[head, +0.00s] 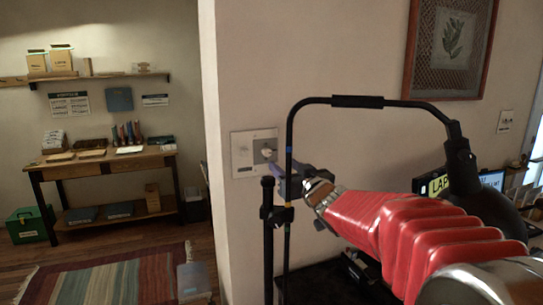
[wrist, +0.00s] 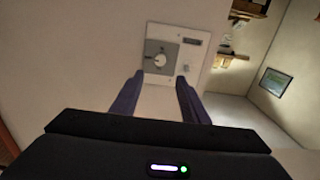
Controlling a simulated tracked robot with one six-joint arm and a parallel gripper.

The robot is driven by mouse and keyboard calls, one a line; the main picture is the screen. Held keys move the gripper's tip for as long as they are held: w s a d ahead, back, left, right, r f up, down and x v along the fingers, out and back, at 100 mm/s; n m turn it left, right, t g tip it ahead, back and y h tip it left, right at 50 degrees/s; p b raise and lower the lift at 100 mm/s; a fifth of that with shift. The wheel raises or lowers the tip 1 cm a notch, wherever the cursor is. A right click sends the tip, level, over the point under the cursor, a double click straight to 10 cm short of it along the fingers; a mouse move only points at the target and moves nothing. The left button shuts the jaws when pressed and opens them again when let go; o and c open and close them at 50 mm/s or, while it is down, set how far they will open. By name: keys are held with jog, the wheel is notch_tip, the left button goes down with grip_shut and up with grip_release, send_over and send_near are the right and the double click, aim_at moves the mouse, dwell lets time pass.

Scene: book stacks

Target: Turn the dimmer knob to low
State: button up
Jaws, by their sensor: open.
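The dimmer knob (head: 267,152) is a pale round knob on a grey square, set in a light wall plate (head: 241,160) on the end of the wall. My gripper (head: 281,170) is just right of and slightly below the plate. In the wrist view my gripper (wrist: 157,78) shows two dark blue fingers spread apart with nothing between them. The knob looks clear of both fingers. I cannot read any marks around it.
A black tubular frame (head: 289,130) and a dark post (head: 268,235) stand near my gripper. A framed leaf picture (head: 451,45) and a small plate (head: 505,121) are on the wall at right. A wooden table (head: 100,163) and striped rug (head: 110,280) lie in the room at left.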

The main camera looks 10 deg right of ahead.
aim_at(269, 153)
jog(key=shift+w, duration=0.1)
jog(key=shift+w+a, duration=0.4)
jog(key=shift+w, duration=1.55)
jog(key=shift+w+a, duration=0.35)
jog(key=shift+w, duration=1.55)
jog(key=shift+w+a, duration=0.4)
jog(key=shift+w, duration=1.55)
grip_shut()
